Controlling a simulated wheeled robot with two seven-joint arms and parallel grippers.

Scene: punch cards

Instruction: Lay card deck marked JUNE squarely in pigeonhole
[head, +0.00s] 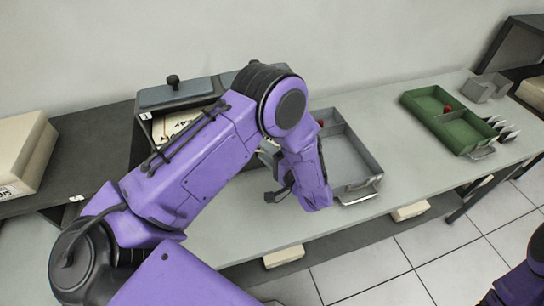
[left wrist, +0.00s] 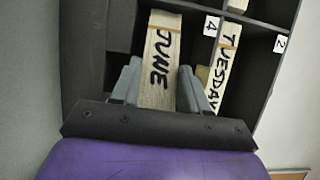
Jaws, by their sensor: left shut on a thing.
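The JUNE deck (left wrist: 160,32) is a pale card block with black lettering in the left wrist view. My left gripper (left wrist: 159,70) is shut on it, one grey finger at each side. The deck's far end lies within a compartment of the dark pigeonhole rack (left wrist: 112,25), left of the label 4; how deep it sits and whether it rests on the floor I cannot tell. The TUESDAY deck (left wrist: 224,65) stands in the compartment to the right. In the head view my left arm covers much of the rack (head: 143,155) and hides the JUNE deck.
In the head view a grey tray (head: 367,150) lies right of my left arm. A green tray (head: 425,98) stands farther right beside a small grey holder (head: 484,88). A beige box (head: 22,150) stands at the left. The bench (head: 375,100) between the trays is clear.

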